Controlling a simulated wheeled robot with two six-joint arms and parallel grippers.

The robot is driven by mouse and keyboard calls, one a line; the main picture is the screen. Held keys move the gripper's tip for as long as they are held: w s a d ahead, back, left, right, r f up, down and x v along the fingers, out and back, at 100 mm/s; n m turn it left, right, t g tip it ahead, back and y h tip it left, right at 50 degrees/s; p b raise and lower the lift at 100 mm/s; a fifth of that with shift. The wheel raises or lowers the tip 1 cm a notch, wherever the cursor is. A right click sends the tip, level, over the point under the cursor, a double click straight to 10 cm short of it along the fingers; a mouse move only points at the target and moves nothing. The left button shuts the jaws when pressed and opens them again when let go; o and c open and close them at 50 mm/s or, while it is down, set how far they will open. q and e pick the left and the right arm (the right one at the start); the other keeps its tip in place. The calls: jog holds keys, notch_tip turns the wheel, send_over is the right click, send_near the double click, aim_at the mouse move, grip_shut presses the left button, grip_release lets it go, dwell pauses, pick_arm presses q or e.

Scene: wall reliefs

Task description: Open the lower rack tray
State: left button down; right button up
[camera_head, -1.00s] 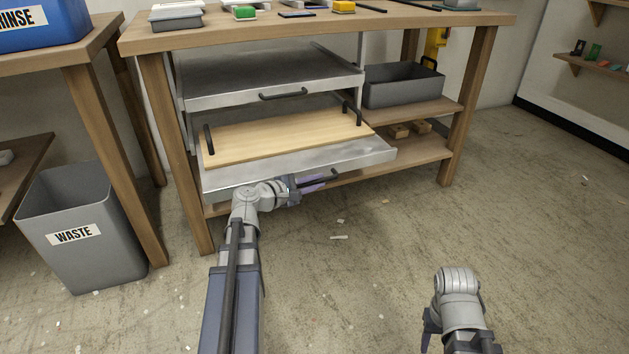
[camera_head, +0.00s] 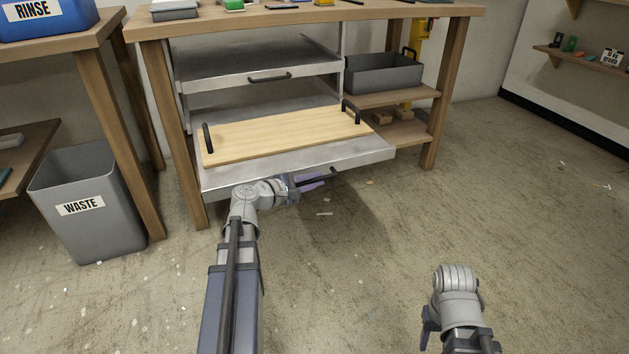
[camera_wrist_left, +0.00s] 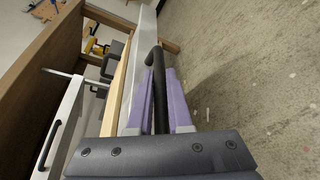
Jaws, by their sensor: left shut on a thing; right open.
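The lower rack tray (camera_head: 345,157) is a grey metal tray that sticks out from under the bench, past the upper tray (camera_head: 235,70). A wooden board with black handles (camera_head: 280,134) lies on it. My left gripper (camera_head: 322,178) is at the lower tray's front edge, shut on its black handle (camera_head: 334,172). In the left wrist view, the purple fingers (camera_wrist_left: 165,105) sit on both sides of the black handle bar (camera_wrist_left: 156,75). My right arm (camera_head: 458,300) shows at the lower right, away from the rack; its fingertips are out of the picture.
The wooden workbench (camera_head: 440,12) holds several small items. A grey bin (camera_head: 385,76) stands on the right shelf, above a lower shelf (camera_head: 405,134). A grey waste bin (camera_head: 85,235) stands at left. The floor in front and to the right is clear apart from small scraps.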

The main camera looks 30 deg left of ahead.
pick_arm(q)
jog(key=c, duration=0.8)
grip_release()
jog(key=shift+c, duration=0.2)
jog(key=shift+s, duration=0.1)
jog(key=p+v, duration=0.1)
jog(key=v, duration=0.6)
jog(key=shift+s+a+r+p, duration=0.1)
jog(key=shift+s+a+p, duration=0.05)
jog(key=shift+s+p, duration=0.15)
jog(key=s+d+f+m+g+h+p, duration=0.15)
jog(key=d+m+g+p, duration=0.35)
jog(key=d, duration=0.7)
jog(key=s+d+f+m+g+p, duration=0.2)
jog(key=d+m+g+p, duration=0.25)
jog(key=d+m, duration=0.55)
jog(key=s+d+r+m+g+y+p, duration=0.4)
jog(key=s+d+m+g+y+p, duration=0.1)
jog(key=s+d+m+y+p, duration=0.45)
notch_tip(320, 180, up, 37)
jog(key=h+p, duration=0.1)
jog(key=p, duration=3.4)
jog(key=shift+s+d+n+p, duration=0.35)
jog(key=shift+s+d, duration=0.1)
jog(key=shift+d, duration=0.05)
